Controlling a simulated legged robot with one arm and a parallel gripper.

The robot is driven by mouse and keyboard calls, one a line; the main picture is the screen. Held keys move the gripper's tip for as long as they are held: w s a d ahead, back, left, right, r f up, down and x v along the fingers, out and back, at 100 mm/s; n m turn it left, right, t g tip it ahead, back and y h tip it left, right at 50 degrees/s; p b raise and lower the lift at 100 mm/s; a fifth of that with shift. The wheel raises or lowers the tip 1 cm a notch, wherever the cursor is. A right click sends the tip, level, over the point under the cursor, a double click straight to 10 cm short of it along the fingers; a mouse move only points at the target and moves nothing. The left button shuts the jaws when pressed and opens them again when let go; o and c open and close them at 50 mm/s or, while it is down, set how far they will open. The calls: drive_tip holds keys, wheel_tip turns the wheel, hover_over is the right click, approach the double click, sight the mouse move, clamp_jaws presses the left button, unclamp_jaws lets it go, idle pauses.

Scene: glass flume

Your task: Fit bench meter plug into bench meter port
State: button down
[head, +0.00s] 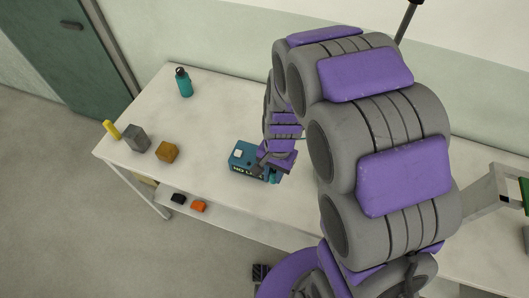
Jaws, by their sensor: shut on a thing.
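The bench meter port is not distinguishable. Whether plug and box touch cannot be told. My arm hides much of the table to the right.
On the white table (215,115) stand a teal bottle (184,84), a yellow object (111,130), a grey block (137,138) and an orange-brown block (167,152). A black (178,198) and an orange object (199,206) lie on the lower shelf. The table's middle left is clear.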

drive_tip(key=shift+m, duration=0.6)
drive_tip(key=w, duration=0.4)
drive_tip(key=w+a+f, duration=0.1)
drive_tip(key=w, duration=0.3)
drive_tip(key=w+a, duration=0.1)
drive_tip(key=w, duration=0.3)
drive_tip(key=shift+a+f+b, duration=0.15)
drive_tip(key=shift+f+b, duration=0.1)
drive_tip(key=shift+b, duration=0.15)
drive_tip(key=shift+s+a+f+b, duration=0.15)
drive_tip(key=shift+f+b, duration=0.2)
drive_tip(key=shift+f, duration=1.45)
drive_tip(key=c, duration=1.4)
unclamp_jaws()
drive_tip(key=o, duration=0.3)
drive_tip(key=shift+w+f, duration=0.1)
drive_tip(key=shift+w, duration=0.1)
drive_tip(key=shift+o, duration=1)
drive_tip(key=shift+s, duration=0.1)
